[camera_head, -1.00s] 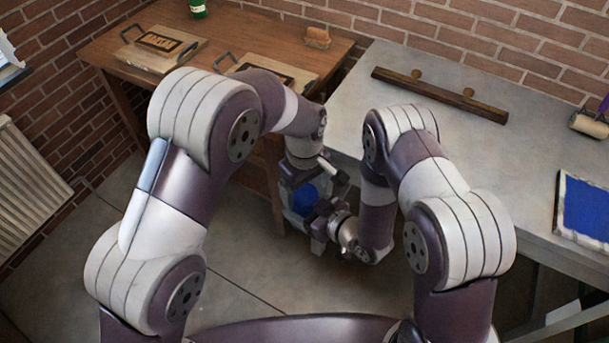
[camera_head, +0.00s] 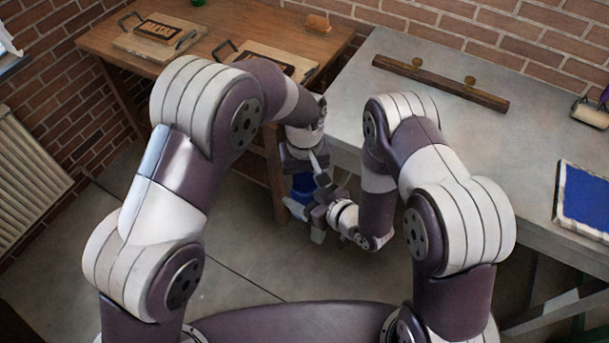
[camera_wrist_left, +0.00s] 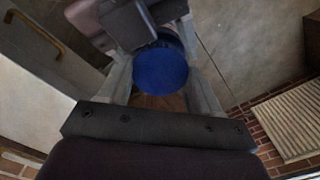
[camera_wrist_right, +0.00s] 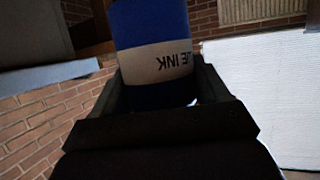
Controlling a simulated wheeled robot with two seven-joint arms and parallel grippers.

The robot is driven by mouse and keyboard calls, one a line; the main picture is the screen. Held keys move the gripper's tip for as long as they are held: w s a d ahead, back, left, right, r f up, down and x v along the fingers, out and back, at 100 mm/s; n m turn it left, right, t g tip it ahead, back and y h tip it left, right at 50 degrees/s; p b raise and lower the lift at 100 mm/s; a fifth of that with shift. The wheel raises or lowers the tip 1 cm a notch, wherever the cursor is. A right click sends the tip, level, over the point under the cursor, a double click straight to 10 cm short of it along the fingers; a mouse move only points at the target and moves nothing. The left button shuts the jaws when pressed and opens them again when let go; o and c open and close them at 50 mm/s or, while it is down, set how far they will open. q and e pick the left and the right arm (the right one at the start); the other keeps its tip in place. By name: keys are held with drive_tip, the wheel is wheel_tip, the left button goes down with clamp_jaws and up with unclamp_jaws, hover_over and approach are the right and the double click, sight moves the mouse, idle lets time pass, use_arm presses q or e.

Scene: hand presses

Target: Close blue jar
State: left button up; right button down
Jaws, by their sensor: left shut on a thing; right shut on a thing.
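The blue jar (camera_head: 303,184) is held up off the floor between my two grippers, partly hidden by them. In the right wrist view, the jar (camera_wrist_right: 158,62) shows a white band with upside-down "INK" lettering. My right gripper (camera_wrist_right: 160,85) is shut on its side. In the left wrist view, a round blue face (camera_wrist_left: 160,69), apparently the jar's lid, lies between the fingers of my left gripper (camera_wrist_left: 161,82), which is shut on it. In the head view, my left gripper (camera_head: 303,190) comes from above and my right gripper (camera_head: 318,207) from the right. The lid's seam with the jar is hidden.
A wooden table (camera_head: 215,22) with framed blocks and handles stands at the back left. A grey table (camera_head: 440,130) at the right carries a wooden bar (camera_head: 440,82), a roller (camera_head: 590,115) and a blue-inked tray (camera_head: 585,197). The floor below the grippers is clear.

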use_arm(q)
drive_tip(key=shift+m, duration=0.5)
drive_tip(key=o, duration=1.2)
drive_tip(key=shift+r, duration=2.3)
drive_tip(key=shift+c, duration=0.4)
wheel_tip(320, 180, up, 2)
drive_tip(key=n, duration=0.4)
drive_tip(key=shift+r+n, duration=0.25)
drive_tip(key=shift+n, duration=0.05)
drive_tip(key=shift+r+n, duration=0.45)
drive_tip(key=shift+n, duration=0.55)
